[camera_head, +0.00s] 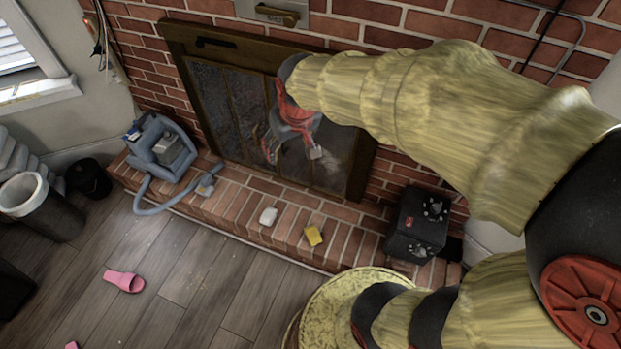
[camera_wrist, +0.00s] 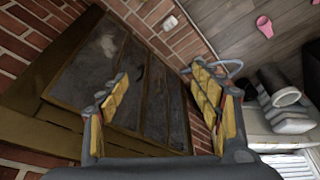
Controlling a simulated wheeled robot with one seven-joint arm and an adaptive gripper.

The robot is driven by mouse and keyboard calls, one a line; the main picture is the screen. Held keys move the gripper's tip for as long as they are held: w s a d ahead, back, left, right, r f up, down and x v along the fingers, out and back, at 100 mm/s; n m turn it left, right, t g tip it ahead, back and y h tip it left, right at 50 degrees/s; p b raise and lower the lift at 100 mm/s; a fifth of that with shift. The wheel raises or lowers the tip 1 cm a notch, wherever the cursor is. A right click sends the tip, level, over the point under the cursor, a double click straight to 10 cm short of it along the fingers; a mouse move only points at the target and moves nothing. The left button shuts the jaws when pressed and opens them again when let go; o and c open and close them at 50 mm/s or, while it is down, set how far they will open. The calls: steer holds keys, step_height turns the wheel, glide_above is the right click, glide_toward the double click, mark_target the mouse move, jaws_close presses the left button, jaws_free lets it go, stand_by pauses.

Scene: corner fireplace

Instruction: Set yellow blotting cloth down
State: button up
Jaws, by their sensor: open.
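A small yellow item (camera_head: 313,235), which looks like the blotting cloth, lies on the brick hearth (camera_head: 240,203) in front of the fireplace screen. I do not see it in the wrist view. My gripper (camera_head: 292,153) is in the air in front of the fireplace screen, above and behind the yellow item in the head view. In the wrist view my gripper (camera_wrist: 158,72) has its two yellow-padded fingers spread wide, with nothing between them. It is apart from the cloth.
A white lump (camera_head: 268,216) lies on the hearth left of the yellow item. A blue-grey machine with a hose (camera_head: 162,150) stands at the hearth's left end, a black box (camera_head: 418,225) at its right. A patterned round yellow surface (camera_head: 335,300) is in front. Pink slippers (camera_head: 124,281) lie on the floor.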

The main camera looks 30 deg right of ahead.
steer(key=s+a+r, duration=0.1)
steer(key=s+r, duration=0.2)
steer(key=s, duration=0.5)
steer(key=s+a+r+t, duration=0.1)
steer(key=s+a+r, duration=0.1)
steer(key=s+r, duration=0.2)
steer(key=s, duration=0.3)
steer(key=shift+s+a+r+t, duration=0.15)
steer(key=shift+s+t, duration=0.15)
steer(key=shift+s, duration=0.05)
step_height(320, 180, up, 2)
steer(key=shift+r+p, duration=0.25)
steer(key=shift+p, duration=1)
steer(key=shift+f, duration=0.15)
